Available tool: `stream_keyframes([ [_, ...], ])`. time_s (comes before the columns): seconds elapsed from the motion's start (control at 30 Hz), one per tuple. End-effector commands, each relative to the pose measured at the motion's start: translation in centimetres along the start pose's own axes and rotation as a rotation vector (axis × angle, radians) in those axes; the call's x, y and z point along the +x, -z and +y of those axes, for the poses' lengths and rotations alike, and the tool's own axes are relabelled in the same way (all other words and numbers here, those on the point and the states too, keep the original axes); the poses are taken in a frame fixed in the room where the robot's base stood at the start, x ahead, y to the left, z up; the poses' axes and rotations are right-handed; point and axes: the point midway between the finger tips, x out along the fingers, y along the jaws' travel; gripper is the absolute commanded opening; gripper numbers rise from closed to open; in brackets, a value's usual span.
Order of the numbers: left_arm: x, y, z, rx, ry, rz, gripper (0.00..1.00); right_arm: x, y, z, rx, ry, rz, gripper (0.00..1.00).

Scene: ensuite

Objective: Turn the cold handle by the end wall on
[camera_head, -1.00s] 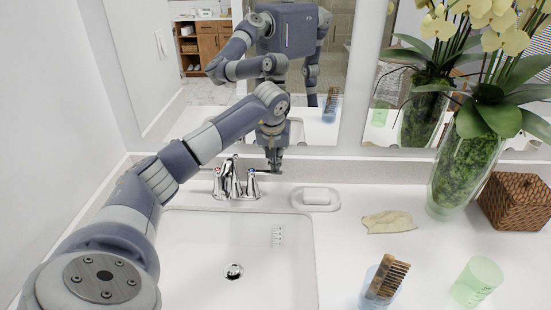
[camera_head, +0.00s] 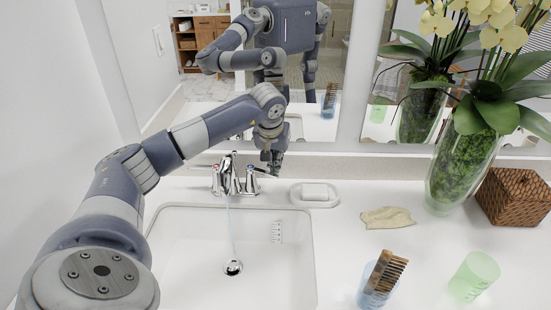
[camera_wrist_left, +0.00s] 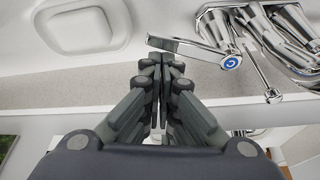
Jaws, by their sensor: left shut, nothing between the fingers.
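The chrome faucet (camera_head: 231,178) stands behind the sink near the left wall, and a thin stream of water (camera_head: 230,225) falls from its spout to the drain. Its cold handle (camera_head: 250,172), with a blue cap, is on the right side. In the left wrist view the cold handle (camera_wrist_left: 205,50) shows a blue "C" cap, and its lever crosses just beyond the fingertips. My left gripper (camera_head: 274,170) is shut and empty beside the lever's outer end. I cannot tell whether they touch. In the left wrist view the fingers (camera_wrist_left: 167,60) are together. My right gripper is not in view.
The sink basin (camera_head: 185,245) is open and clear. A soap dish (camera_head: 328,201) lies right of the faucet. A cloth (camera_head: 388,218), a cup with a comb (camera_head: 375,290), a green cup (camera_head: 473,278) and a vase (camera_head: 460,165) stand farther right. A mirror rises behind.

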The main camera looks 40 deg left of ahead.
Motion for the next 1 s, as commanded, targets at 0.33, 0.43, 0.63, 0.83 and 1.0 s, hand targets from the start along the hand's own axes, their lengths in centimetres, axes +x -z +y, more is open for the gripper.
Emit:
stream_keyframes([
  [0.33,-0.3,-0.7,0.1,0.0,0.0,0.001,0.0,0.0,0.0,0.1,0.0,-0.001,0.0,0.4],
  [0.43,-0.3,-0.8,0.1,0.0,0.0,0.0,0.0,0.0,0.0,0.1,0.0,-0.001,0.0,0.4],
  [0.63,-0.3,-0.8,0.1,0.0,0.0,0.0,0.0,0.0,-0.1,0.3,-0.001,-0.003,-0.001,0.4],
  [0.83,-0.3,-0.8,0.1,0.0,0.0,0.001,0.0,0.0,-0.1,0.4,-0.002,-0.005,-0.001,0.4],
  [1.0,-1.4,-0.6,0.0,0.0,0.001,0.001,0.0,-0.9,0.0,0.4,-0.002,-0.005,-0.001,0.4],
])
